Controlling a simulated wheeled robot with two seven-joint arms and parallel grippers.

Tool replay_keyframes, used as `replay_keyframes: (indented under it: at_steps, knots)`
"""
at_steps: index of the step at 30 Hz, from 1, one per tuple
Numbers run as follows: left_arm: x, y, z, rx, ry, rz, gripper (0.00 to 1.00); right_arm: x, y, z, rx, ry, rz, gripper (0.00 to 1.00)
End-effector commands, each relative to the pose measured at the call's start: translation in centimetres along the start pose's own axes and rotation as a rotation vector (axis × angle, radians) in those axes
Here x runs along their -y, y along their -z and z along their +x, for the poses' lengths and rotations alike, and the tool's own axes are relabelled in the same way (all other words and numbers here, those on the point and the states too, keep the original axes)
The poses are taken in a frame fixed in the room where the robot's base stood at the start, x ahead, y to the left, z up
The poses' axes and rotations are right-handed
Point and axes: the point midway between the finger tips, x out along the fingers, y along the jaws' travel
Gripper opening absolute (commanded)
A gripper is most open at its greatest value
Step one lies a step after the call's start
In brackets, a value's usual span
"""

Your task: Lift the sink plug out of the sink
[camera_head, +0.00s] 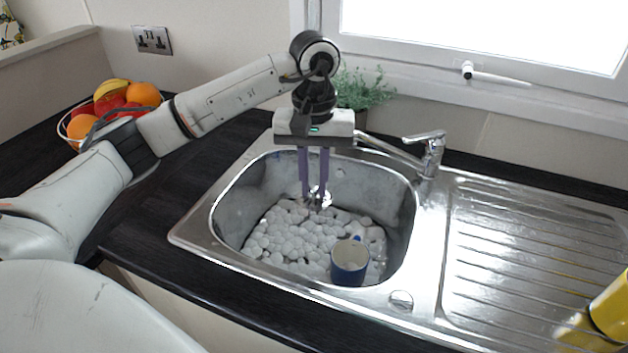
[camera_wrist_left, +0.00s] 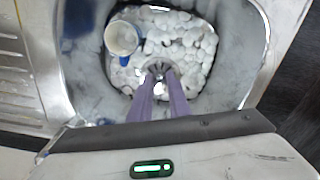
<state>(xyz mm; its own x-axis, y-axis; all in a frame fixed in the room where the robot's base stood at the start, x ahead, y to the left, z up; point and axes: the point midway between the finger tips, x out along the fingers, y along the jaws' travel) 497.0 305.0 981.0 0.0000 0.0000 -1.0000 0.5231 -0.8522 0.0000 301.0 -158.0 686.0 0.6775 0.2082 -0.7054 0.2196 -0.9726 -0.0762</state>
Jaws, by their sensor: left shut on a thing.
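My left gripper (camera_head: 315,198) reaches straight down into the steel sink (camera_head: 232,200). Its two purple fingers are shut on the sink plug (camera_head: 318,199), a small shiny metal piece at the fingertips. In the left wrist view the plug (camera_wrist_left: 159,72) shows between the tips of the left gripper (camera_wrist_left: 160,82). White foam covers the sink floor around and below it. I cannot tell whether the plug is clear of the drain. My right gripper is not in view.
A blue mug (camera_head: 349,262) stands in the foam at the front right of the sink. A tap (camera_head: 430,152) rises at the back right, with a potted plant (camera_head: 362,90) behind. A fruit basket (camera_head: 112,108) is at left. A yellow object (camera_head: 610,306) stands at far right.

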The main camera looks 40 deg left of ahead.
Motion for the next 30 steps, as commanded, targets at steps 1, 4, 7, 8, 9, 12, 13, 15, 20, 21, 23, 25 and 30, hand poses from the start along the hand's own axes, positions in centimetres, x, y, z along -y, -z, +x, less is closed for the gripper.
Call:
replay_keyframes:
  at_steps: [1, 4, 7, 8, 9, 12, 13, 15, 20, 21, 23, 25, 30]
  knots:
    - [0.0, 0.0, -1.0, 0.0, 0.0, 0.0, 0.0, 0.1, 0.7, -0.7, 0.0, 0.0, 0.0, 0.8]
    - [0.0, 0.0, -1.8, 0.0, 0.0, 0.0, 0.0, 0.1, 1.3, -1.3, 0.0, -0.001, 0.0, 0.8]
    - [0.0, 0.0, -2.2, 0.0, 0.0, 0.0, 0.0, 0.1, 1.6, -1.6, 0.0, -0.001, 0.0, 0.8]
    - [0.0, 0.0, -2.3, 0.0, 0.0, 0.0, 0.0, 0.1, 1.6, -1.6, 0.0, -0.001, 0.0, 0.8]
    - [0.0, 0.0, -2.4, 0.0, 0.0, 0.0, 0.0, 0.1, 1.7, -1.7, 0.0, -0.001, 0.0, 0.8]
    - [0.0, 0.0, -2.4, 0.0, 0.0, 0.0, 0.0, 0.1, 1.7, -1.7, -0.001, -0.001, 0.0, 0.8]
    - [0.0, 0.0, -2.4, 0.0, 0.0, 0.0, 0.0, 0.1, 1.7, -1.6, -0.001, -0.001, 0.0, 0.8]
    - [0.0, 0.0, -2.3, 0.0, 0.0, 0.0, 0.0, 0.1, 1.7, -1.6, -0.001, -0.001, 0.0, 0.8]
    - [0.0, 0.0, -2.4, 0.0, 0.0, 0.0, 0.0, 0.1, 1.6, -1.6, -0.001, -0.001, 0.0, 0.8]
    - [0.0, 0.0, -2.4, -0.001, -0.001, 0.0, 0.0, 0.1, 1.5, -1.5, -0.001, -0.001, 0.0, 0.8]
    - [0.0, 0.1, -2.6, -0.003, -0.002, 0.0, 0.0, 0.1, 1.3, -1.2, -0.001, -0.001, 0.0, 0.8]
    - [0.0, 0.1, -2.9, -0.002, -0.001, 0.0, 0.0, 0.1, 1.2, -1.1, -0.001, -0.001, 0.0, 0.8]
    - [0.0, 0.0, -3.0, 0.0, 0.0, 0.0, 0.0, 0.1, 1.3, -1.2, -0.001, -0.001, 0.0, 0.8]
